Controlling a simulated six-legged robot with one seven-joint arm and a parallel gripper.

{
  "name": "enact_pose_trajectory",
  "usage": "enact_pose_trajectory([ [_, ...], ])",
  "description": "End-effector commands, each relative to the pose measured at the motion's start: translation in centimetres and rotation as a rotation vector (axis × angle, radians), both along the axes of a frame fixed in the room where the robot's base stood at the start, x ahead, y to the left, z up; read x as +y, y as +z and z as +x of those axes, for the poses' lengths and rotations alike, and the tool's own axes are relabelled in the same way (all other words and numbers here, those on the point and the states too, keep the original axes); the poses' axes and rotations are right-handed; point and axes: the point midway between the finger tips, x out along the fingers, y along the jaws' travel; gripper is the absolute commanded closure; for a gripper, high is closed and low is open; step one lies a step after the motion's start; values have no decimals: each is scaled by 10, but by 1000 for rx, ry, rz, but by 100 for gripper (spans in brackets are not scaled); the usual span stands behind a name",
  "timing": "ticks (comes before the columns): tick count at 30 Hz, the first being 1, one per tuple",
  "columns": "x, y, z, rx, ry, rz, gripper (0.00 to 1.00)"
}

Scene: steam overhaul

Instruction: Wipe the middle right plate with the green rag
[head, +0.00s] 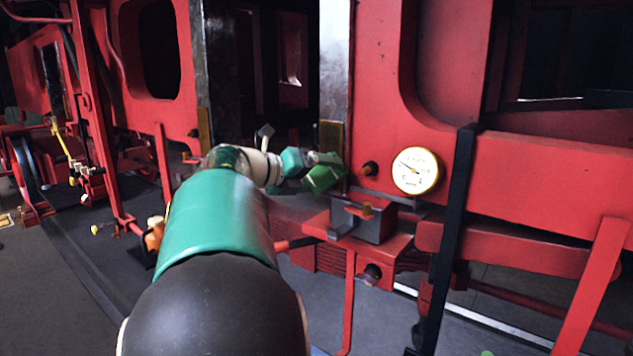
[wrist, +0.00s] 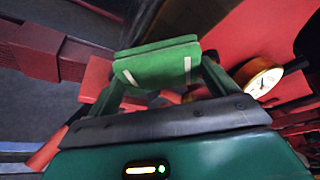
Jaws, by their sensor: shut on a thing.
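My gripper (head: 303,164) is shut on the green rag (head: 323,178), a folded pad that also shows between the fingers in the wrist view (wrist: 157,62). A brass plate (head: 331,136) stands upright on the red frame, at the foot of a bright metal strip. The rag is just below this plate in the head view; I cannot tell whether they touch. Another brass plate (head: 204,130) is further left, across the dark opening. The right one of this pair seems to be the middle right plate, but I cannot be sure.
A round white gauge with a brass rim (head: 416,170) is right of the rag. A dark box (head: 362,219) sits on a red bracket below it. A black upright bar (head: 455,220) stands further right. Grey floor (head: 60,300) is open at the left.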

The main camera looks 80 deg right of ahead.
Motion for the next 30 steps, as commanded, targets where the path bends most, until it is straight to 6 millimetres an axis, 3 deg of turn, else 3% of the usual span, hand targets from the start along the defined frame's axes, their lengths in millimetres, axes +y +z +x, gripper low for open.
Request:
enact_pose_trajectory([
  [30,-2,70,-1,0,-1,-3,33],
])
